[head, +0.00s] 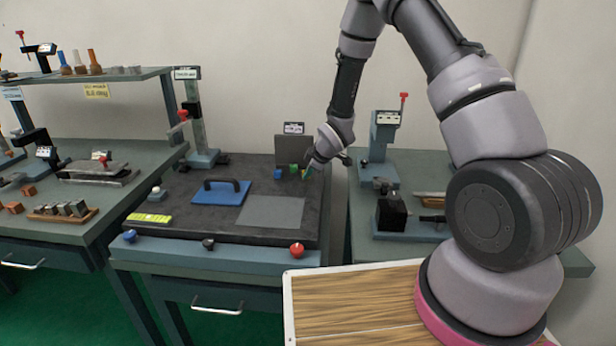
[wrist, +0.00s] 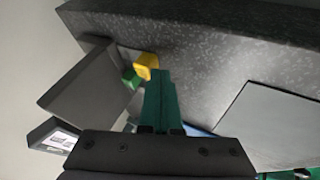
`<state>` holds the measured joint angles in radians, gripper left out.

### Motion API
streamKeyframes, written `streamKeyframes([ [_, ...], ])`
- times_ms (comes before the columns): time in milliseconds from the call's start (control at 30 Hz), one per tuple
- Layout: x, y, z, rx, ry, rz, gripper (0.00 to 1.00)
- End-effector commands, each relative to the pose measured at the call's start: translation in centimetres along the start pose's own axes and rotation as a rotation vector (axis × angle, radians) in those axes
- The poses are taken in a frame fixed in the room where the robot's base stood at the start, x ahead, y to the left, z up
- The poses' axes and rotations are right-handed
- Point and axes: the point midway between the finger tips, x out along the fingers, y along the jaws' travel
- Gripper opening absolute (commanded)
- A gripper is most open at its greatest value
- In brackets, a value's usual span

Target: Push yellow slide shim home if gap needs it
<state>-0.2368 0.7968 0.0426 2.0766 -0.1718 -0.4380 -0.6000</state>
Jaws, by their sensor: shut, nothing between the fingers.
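The yellow slide shim (wrist: 147,65) shows in the wrist view as a small yellow piece just beyond my fingertips, beside a green piece (wrist: 130,78). My gripper (wrist: 158,74) is shut and empty, its green fingers pointing at the yellow piece. I cannot tell whether they touch it. In the head view my gripper (head: 308,174) is low over the back right of the dark slab, and little of the yellow shows there. A green block (head: 293,169) and a blue block (head: 278,174) stand to its left. The gap is not clearly visible.
A grey upright plate (wrist: 92,90) stands behind the blocks. The dark slab (head: 180,203) also bears a blue plate with a handle (head: 221,192), a flat grey plate (head: 270,211) and a yellow-green level (head: 149,217). Gauge stands (head: 384,150) stand at both sides.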

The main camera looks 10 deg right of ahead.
Motion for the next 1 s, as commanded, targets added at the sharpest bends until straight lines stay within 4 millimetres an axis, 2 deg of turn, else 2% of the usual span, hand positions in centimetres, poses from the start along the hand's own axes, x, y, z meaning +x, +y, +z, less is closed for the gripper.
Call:
streamKeyframes([
  [300,0.1,0.1,0.0,0.000,0.000,-0.001,0.00],
  [600,2.3,4.2,0.0,0.001,0.000,0.000,0.00],
  [1000,2.5,4.9,0.0,0.000,0.001,0.003,0.00],
])
